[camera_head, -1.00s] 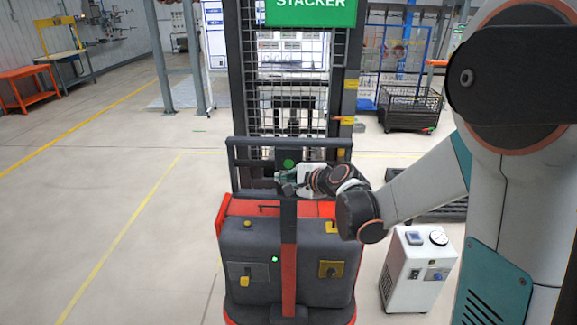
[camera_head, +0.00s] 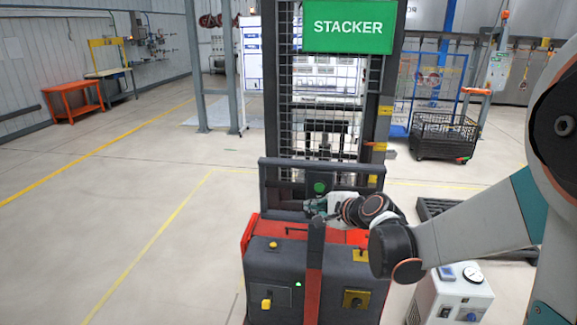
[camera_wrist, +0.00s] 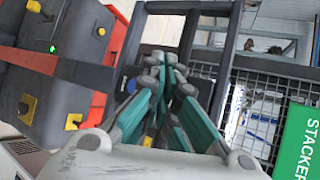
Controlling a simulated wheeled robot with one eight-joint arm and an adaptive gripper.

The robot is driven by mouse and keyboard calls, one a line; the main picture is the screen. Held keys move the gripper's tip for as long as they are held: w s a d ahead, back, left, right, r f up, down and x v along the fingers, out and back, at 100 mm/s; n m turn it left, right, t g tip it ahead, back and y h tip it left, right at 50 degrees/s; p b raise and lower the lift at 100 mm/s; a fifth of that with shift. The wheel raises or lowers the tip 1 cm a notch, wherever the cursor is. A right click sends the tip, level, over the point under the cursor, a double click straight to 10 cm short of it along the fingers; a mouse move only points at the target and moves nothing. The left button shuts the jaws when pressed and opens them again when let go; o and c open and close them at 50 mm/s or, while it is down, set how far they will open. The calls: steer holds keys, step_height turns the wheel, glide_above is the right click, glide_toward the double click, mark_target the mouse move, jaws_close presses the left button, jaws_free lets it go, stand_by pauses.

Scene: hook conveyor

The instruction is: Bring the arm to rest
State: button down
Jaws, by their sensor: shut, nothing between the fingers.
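My gripper (camera_head: 312,207) is in front of the stacker's mast, just above its red and dark grey body (camera_head: 318,270). In the wrist view its green-padded fingers (camera_wrist: 172,75) run close together, shut with nothing between them. The stacker stands upright with a green sign reading STACKER (camera_head: 349,27) at its top; the sign also shows sideways at the right of the wrist view (camera_wrist: 298,140). My arm is bent and comes in from the right of the head view. I cannot tell whether the gripper touches the stacker's frame.
A white unit with a gauge (camera_head: 449,299) stands right of the stacker, below my arm. A dark wire crate (camera_head: 443,137) is farther back right. An orange bench (camera_head: 73,100) is far left. The floor on the left is clear, with yellow lines.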

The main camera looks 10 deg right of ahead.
steer(key=s+f+n+g+h+b, duration=0.1)
steer(key=s+f+n+b, duration=0.4)
steer(key=s, duration=0.5)
steer(key=s+d+f+n+g+h+b, duration=0.1)
steer(key=s+f+n+g+h+b, duration=0.1)
steer(key=s+f+n+b, duration=0.4)
steer(key=s+f+n+g+h+b, duration=0.1)
steer(key=s+f+n+b, duration=0.4)
steer(key=s, duration=1)
step_height(320, 180, down, 3)
steer(key=b, duration=0.4)
steer(key=shift+d+n+g+h, duration=0.15)
steer(key=shift+n+g+h, duration=0.15)
steer(key=shift+g+h, duration=0.1)
